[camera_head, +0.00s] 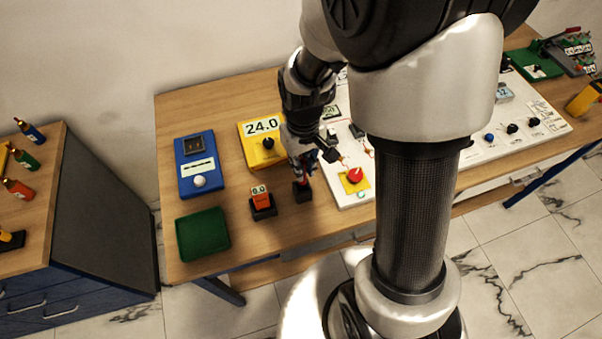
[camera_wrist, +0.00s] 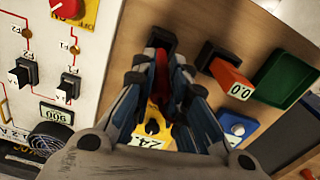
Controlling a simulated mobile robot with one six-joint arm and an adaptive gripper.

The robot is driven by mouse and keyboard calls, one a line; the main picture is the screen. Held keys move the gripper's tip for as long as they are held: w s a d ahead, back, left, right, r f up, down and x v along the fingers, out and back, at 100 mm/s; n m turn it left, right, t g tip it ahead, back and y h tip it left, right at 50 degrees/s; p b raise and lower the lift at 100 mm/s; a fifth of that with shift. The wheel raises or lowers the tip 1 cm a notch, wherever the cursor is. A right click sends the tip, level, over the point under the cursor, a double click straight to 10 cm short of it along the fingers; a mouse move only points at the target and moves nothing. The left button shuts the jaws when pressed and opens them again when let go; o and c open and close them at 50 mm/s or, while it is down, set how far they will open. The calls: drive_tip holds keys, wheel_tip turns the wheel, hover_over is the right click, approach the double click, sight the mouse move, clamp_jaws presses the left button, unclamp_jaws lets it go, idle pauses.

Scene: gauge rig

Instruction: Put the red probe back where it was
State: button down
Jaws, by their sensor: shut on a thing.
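My gripper (camera_head: 302,168) is shut on the red probe and points down over the table. In the wrist view the red probe (camera_wrist: 161,74) shows between the two fingers of my gripper (camera_wrist: 163,66). A small black holder (camera_head: 303,193) stands on the table directly below the fingertips. It also shows just beyond the fingertips in the wrist view (camera_wrist: 162,37). I cannot tell whether the probe's lower end is inside the holder or only above it. The yellow meter (camera_head: 252,151) reads 24.0 and stands behind my gripper.
An orange meter reading 0.0 (camera_head: 261,199) sits in a black stand just left of the holder. A green tray (camera_head: 203,233) and a blue device (camera_head: 198,166) lie further left. The white panel with a red knob (camera_head: 355,175) is close on the right.

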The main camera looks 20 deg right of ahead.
drive_tip(key=shift+f+b, duration=0.7)
drive_tip(key=shift+f, duration=2.1)
drive_tip(key=shift+f, duration=0.1)
drive_tip(key=c, duration=1.6)
unclamp_jaws()
wheel_tip(320, 180, up, 13)
drive_tip(key=p, duration=0.3)
drive_tip(key=shift+f, duration=0.2)
drive_tip(key=s+r+t, duration=0.1)
drive_tip(key=s+r, duration=0.4)
drive_tip(key=s+r+m+t, duration=0.1)
drive_tip(key=s+r+t, duration=0.1)
drive_tip(key=s+r, duration=0.3)
drive_tip(key=s+r+t, duration=0.1)
drive_tip(key=s+r, duration=0.4)
drive_tip(key=r, duration=0.1)
drive_tip(key=shift+m+t, duration=0.3)
drive_tip(key=shift+m, duration=0.1)
